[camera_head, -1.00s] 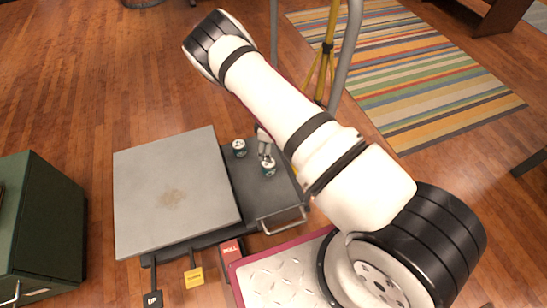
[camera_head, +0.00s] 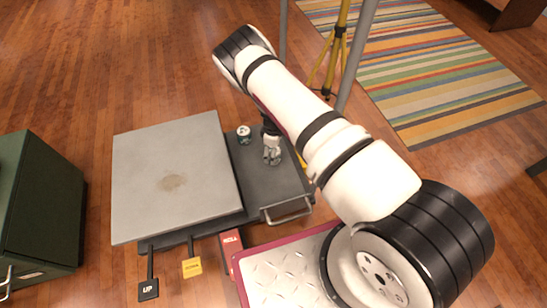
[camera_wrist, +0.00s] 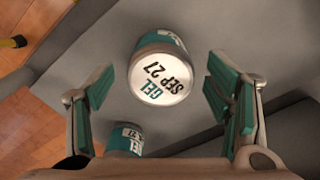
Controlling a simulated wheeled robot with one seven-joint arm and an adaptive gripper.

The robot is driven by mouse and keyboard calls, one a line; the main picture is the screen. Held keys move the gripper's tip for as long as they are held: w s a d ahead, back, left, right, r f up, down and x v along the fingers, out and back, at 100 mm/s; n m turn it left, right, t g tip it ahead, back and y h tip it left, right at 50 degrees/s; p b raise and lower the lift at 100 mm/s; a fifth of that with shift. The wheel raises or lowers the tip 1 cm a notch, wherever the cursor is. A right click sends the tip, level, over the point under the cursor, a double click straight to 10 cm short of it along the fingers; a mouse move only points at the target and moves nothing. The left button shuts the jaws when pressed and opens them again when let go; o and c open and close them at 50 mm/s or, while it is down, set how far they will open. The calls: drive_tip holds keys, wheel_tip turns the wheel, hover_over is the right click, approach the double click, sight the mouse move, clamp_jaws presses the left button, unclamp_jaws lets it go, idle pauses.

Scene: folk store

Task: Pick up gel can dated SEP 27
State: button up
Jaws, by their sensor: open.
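In the wrist view the gel can (camera_wrist: 160,82) has a white lid reading "GEL SEP 27" and a teal band on its side. It lies ahead, between the two spread fingers of my gripper (camera_wrist: 160,100). My gripper is open, with a gap on each side of the can. A second can (camera_wrist: 124,138) with a teal and white side shows at lower left, partly hidden. In the head view my gripper (camera_head: 271,155) points down over the dark tray (camera_head: 285,190), and one can (camera_head: 244,134) stands to its left and behind. The can under the gripper is hidden there.
A grey plate (camera_head: 175,175) lies left of the tray. A metal handle (camera_head: 287,211) is at the tray's front. Labelled pedals (camera_head: 192,267) stick out in front. A green cabinet (camera_head: 40,205) is at left, a yellow stand (camera_head: 335,50) behind.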

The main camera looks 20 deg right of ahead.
wheel_tip(320, 180, down, 2)
drive_tip(key=shift+f+b, duration=0.2)
drive_tip(key=shift+b, duration=0.15)
drive_tip(key=shift+r, duration=0.1)
drive_tip(key=c, duration=1.4)
drive_tip(key=shift+r, duration=0.1)
